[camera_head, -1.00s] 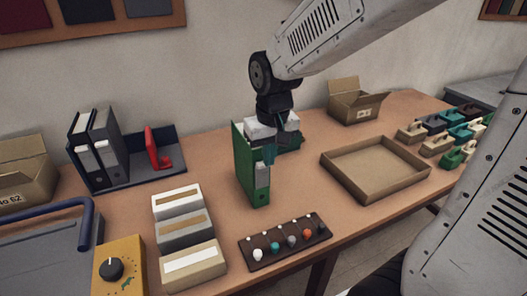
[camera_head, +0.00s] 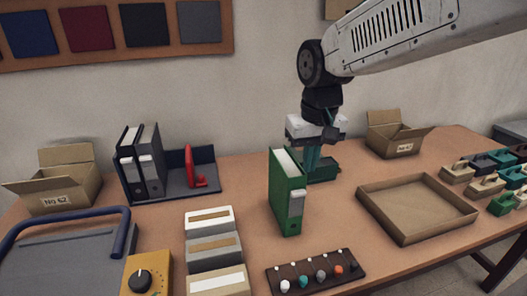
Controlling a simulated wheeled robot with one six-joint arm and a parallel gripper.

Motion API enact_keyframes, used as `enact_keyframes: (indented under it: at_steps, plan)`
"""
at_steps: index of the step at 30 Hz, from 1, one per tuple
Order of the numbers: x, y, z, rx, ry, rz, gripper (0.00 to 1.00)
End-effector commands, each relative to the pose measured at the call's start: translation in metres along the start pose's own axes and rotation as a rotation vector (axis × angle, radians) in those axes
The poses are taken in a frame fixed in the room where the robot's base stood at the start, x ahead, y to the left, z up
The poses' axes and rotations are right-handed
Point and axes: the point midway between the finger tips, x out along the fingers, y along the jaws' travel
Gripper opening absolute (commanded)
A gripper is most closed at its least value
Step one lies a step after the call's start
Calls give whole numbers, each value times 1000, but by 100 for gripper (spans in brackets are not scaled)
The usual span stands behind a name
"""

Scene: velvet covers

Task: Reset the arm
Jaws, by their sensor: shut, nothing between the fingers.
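My gripper (camera_head: 313,164) hangs from the arm at the upper right of centre, pointing down behind and to the right of the green binder. Its teal fingers are together with nothing between them. The green binder (camera_head: 287,195) stands upright on the table, apart from the fingers as far as I can tell. A low dark green object (camera_head: 326,171) lies on the table just behind the fingertips, partly hidden by them.
An empty cardboard tray (camera_head: 450,228) lies to the right, with an open box (camera_head: 394,139) behind. A knob board (camera_head: 316,272) is in front. Several stamp-like blocks (camera_head: 487,184) sit far right.

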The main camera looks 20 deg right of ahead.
Motion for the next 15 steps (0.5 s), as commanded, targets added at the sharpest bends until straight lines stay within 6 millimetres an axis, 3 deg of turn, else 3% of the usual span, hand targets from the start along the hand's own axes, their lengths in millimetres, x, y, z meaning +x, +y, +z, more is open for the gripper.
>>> enact_keyframes:
  at_steps: [5,15]
  plan:
    - [8,2,20,-21,-57,4,0]
    - [-7,22,145,-31,-82,2,0]
